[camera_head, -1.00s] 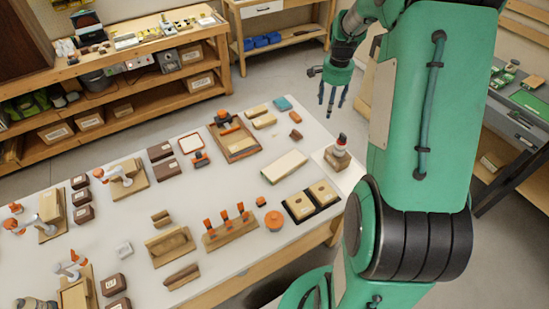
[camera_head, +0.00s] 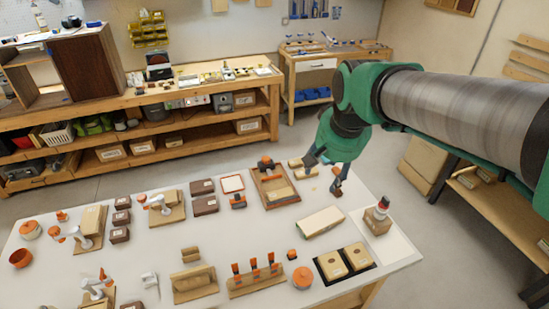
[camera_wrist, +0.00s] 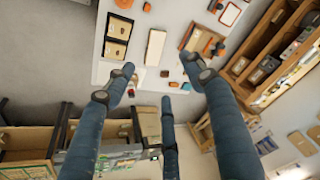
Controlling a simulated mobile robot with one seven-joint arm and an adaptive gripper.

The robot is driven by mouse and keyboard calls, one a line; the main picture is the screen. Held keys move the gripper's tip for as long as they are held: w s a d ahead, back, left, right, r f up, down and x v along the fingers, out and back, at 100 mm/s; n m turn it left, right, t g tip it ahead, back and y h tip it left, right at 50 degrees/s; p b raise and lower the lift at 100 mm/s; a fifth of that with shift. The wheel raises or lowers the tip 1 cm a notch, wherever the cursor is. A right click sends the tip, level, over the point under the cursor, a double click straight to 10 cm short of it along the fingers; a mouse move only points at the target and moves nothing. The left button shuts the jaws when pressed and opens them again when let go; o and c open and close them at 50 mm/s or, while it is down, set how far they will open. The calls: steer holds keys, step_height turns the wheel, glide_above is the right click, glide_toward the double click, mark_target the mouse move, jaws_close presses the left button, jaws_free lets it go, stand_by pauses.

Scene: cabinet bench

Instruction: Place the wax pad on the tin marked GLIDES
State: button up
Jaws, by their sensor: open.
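I cannot tell for sure which piece is the wax pad. Several dark brown labelled boxes, possibly the tins, stand in pairs and rows in the head view, two left of the red-rimmed tray (camera_head: 203,187) and others further left (camera_head: 121,218). Their lettering is too small to read, so I cannot pick out GLIDES. My gripper (camera_head: 325,173) is at the table's far right end, beyond the pale long block (camera_head: 320,222). In the wrist view my gripper (camera_wrist: 160,82) has its three fingers spread, with nothing between them. A small blue block (camera_wrist: 186,86) shows near the fingers.
A wooden tray (camera_head: 288,200) with an orange-handled tool lies left of my gripper. A red-topped stamp-like piece (camera_head: 377,214) stands at the right edge, near a black tray (camera_head: 323,275) with two tan pads. Orange-topped pegs (camera_head: 255,280) stand at the front. Shelves line the back.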

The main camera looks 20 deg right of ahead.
steer(key=s+a+n+t, duration=0.1)
steer(key=s+a+n, duration=0.4)
steer(key=s+a, duration=0.4)
steer(key=s, duration=0.3)
steer(key=shift+s+t+y, duration=0.25)
steer(key=shift+t+y, duration=0.05)
steer(key=shift+y, duration=0.1)
steer(key=shift+a, duration=0.1)
step_height(320, 180, down, 5)
steer(key=b, duration=0.5)
